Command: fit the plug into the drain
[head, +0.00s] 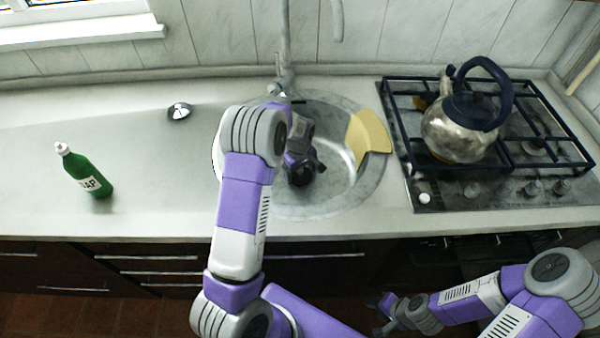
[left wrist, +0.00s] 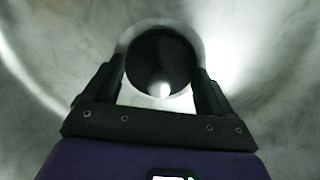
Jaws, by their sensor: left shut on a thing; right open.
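The round sink (head: 340,200) is set in the counter, and my left gripper (head: 303,176) reaches down into it. In the left wrist view, my left gripper (left wrist: 163,84) is shut on the plug (left wrist: 158,58), a dark round disc with a small bright knob between the fingers. A pale ring, seemingly the drain's rim (left wrist: 123,42), shows around the disc. I cannot tell whether the plug is seated or just above the drain. In the head view my arm and gripper hide plug and drain. My right gripper (head: 383,306) is open and empty, in front of the counter, low at right.
A tan cloth or sponge-like piece (head: 370,134) lies over the sink's right rim. The tap (head: 284,70) stands behind the sink. A kettle (head: 458,128) is on the hob (head: 470,194). A green soap bottle (head: 84,172) and a small metal round piece (head: 179,111) stand on the left counter.

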